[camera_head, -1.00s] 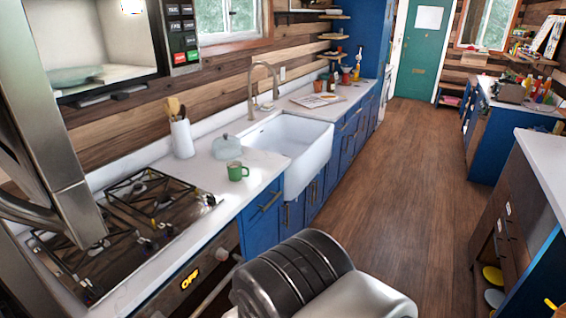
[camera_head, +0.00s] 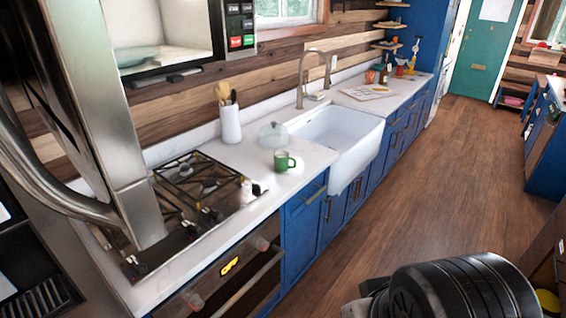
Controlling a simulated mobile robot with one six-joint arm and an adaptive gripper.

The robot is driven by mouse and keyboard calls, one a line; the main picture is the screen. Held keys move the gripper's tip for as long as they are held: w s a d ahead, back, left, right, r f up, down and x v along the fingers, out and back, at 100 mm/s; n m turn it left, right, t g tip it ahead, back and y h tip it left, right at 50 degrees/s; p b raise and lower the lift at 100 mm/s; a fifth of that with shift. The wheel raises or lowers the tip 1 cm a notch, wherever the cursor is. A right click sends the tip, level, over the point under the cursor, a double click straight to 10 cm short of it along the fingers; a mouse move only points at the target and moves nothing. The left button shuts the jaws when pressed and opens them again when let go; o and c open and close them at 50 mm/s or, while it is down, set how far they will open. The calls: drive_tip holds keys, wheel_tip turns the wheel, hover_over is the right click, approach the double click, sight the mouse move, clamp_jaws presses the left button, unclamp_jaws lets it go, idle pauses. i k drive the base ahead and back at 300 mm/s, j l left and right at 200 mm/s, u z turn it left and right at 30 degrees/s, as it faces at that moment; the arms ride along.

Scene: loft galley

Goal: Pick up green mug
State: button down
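The green mug (camera_head: 284,161) stands upright on the white counter (camera_head: 301,174), between the stove and the sink, near the counter's front edge. A clear glass dome (camera_head: 272,134) sits just behind it. A dark, ribbed, rounded part of my arm shows at the bottom right, well apart from the mug. My gripper's fingers do not show, so I cannot see whether they are open or shut.
A gas stove (camera_head: 200,195) lies left of the mug, and a white sink (camera_head: 338,140) lies right of it. A white utensil crock (camera_head: 230,123) stands behind. A steel fridge door (camera_head: 100,110) juts in at left. The wooden floor (camera_head: 425,190) is clear.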

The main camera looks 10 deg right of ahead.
sight(285, 162)
drive_tip(key=i+l+z, duration=0.2)
drive_tip(key=i+z, duration=0.15)
drive_tip(key=i, duration=0.2)
drive_tip(key=i+z, duration=0.35)
drive_tip(key=i, duration=0.25)
drive_tip(key=i+j+z, duration=0.2)
drive_tip(key=j, duration=0.2)
drive_tip(key=j+z, duration=0.2)
drive_tip(key=j, duration=0.2)
drive_tip(key=i+j+z, duration=0.2)
drive_tip(key=j, duration=0.25)
drive_tip(key=k, duration=0.1)
